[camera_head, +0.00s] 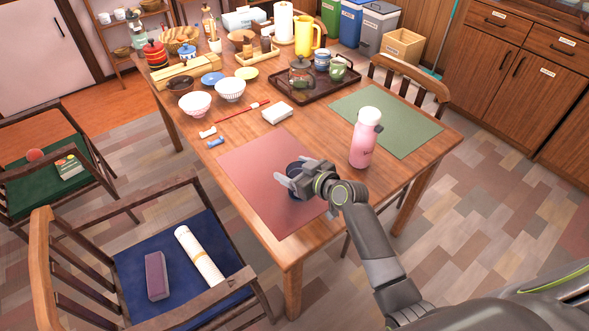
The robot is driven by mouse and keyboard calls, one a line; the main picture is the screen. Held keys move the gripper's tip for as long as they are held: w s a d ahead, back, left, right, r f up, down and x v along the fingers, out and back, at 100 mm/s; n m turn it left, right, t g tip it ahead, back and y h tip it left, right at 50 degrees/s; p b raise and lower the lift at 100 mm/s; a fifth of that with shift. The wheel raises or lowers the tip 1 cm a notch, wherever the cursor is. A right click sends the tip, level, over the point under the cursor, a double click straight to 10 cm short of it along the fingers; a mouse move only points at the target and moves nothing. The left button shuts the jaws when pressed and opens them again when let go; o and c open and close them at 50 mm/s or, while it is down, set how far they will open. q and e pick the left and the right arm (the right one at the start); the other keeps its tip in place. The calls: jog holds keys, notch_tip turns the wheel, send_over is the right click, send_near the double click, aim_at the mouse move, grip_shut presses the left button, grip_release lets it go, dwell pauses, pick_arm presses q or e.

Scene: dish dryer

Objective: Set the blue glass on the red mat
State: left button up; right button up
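The red mat (262,155) lies flat at the near left part of the table. A dark blue glass (294,168) is at the mat's right part, largely hidden by my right gripper. My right gripper (287,177) reaches in from the right, with its fingers around the dark blue glass. I cannot tell whether the fingers press on it, or whether the glass touches the mat. My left gripper is not in view.
A pink bottle (365,138) stands right of my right gripper, near the green mat (405,128). A dark tray (313,88) with a teapot and cups is behind. White bowls (195,104), red chopsticks (243,112) and a white block (277,113) lie beyond the red mat.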

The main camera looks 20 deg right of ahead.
jog(key=shift+o, duration=1.1)
jog(key=shift+r, duration=0.15)
jog(key=shift+s+d, duration=0.1)
jog(key=v, duration=1.1)
jog(key=shift+s+r, duration=0.2)
jog(key=shift+s, duration=0.15)
jog(key=shift+d, duration=0.1)
